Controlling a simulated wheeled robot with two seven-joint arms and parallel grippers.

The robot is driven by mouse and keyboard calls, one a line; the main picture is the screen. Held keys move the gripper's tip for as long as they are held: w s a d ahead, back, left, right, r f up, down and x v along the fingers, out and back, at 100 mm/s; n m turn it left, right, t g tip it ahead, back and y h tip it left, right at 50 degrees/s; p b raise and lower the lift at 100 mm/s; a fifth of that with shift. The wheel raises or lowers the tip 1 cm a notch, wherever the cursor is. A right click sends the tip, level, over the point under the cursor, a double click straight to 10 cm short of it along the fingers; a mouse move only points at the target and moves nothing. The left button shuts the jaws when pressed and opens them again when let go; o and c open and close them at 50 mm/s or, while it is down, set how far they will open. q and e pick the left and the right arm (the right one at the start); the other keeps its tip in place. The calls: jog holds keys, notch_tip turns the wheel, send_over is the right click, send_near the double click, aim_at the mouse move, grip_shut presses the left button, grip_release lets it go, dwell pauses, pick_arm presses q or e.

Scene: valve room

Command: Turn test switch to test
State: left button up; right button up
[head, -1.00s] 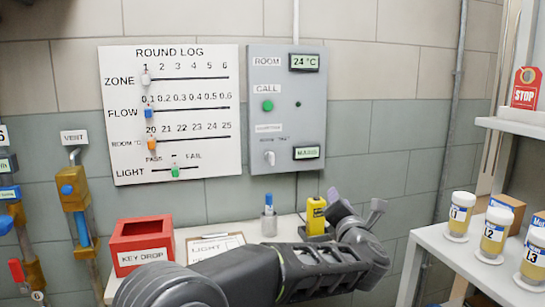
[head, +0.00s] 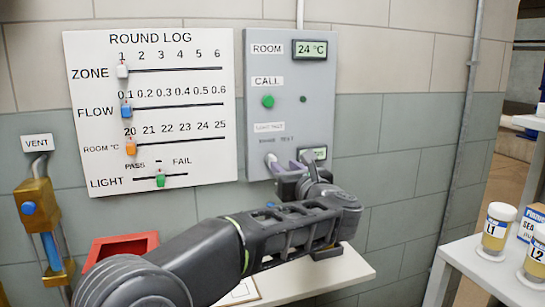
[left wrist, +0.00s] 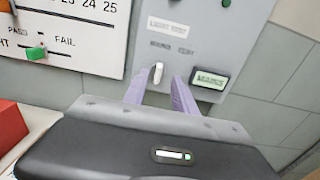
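The test switch is a small pale lever (left wrist: 156,73) low on the grey wall panel (head: 285,70), under a light-test label and two position words, the right one reading TEST in the head view. In the left wrist view the lever stands roughly upright. My left gripper (left wrist: 157,88) is open, its two purple fingers pointing at the panel, one on each side of the lever in that view. I cannot tell whether either finger touches it. In the head view the left gripper (head: 287,164) covers most of the lever. My right gripper is not in view.
A small green display (left wrist: 210,79) sits close right of the fingers. A green call button (head: 268,101) is above. The round log board (head: 150,110) hangs to the left. A red key drop box (head: 118,246) stands below, and a shelf with jars (head: 497,228) is at right.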

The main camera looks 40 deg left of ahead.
aim_at(275, 158)
pick_arm(q)
jog(key=shift+p+x, duration=0.45)
jog(key=shift+x, duration=3.5)
jog(key=shift+c, duration=0.2)
grip_shut()
